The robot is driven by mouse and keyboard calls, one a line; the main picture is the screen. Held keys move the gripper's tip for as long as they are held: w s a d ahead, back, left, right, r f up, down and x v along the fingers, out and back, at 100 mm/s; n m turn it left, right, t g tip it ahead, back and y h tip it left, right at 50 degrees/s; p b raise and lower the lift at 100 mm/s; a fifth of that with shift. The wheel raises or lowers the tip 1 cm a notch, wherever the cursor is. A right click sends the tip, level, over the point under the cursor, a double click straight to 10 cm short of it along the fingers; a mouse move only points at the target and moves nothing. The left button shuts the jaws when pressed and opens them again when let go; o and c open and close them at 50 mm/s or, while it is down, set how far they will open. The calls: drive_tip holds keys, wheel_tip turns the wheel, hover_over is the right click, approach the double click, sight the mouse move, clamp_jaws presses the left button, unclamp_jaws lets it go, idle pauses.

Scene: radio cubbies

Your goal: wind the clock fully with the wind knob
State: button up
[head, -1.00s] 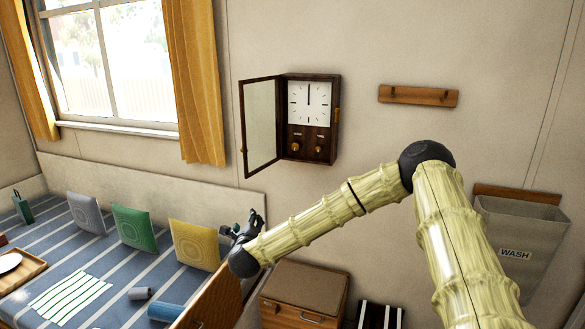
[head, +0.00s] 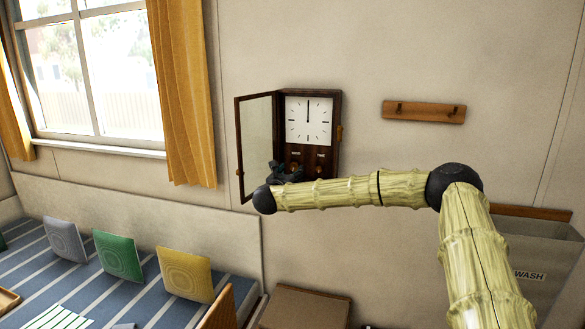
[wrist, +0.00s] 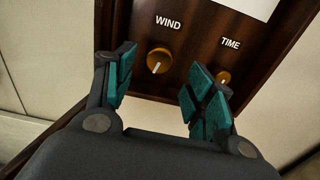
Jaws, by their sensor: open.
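The wall clock (head: 309,118) hangs with its glass door (head: 257,145) swung open to the left. Its hands point straight up. In the wrist view, the wind knob (wrist: 159,61) is a round orange-brown knob with a white mark, under the word WIND. The time knob (wrist: 224,77) is smaller in view, at the right under TIME. My gripper (wrist: 158,82) is open, its green-padded fingers on either side below the wind knob, apparently not touching it. In the head view my gripper (head: 285,172) is at the clock's lower left, partly covering the knob area.
The open door stands close to the left of my gripper. A wooden peg rail (head: 424,111) is on the wall to the right. A bench with cushions (head: 185,272) is lower left, and a WASH bin (head: 540,262) is lower right.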

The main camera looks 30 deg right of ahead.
sight(294, 168)
drive_tip(key=shift+p+x, duration=0.35)
drive_tip(key=shift+x, duration=1.85)
drive_tip(key=shift+c, duration=0.3)
drive_tip(key=shift+a, duration=0.1)
drive_tip(key=c, duration=0.9)
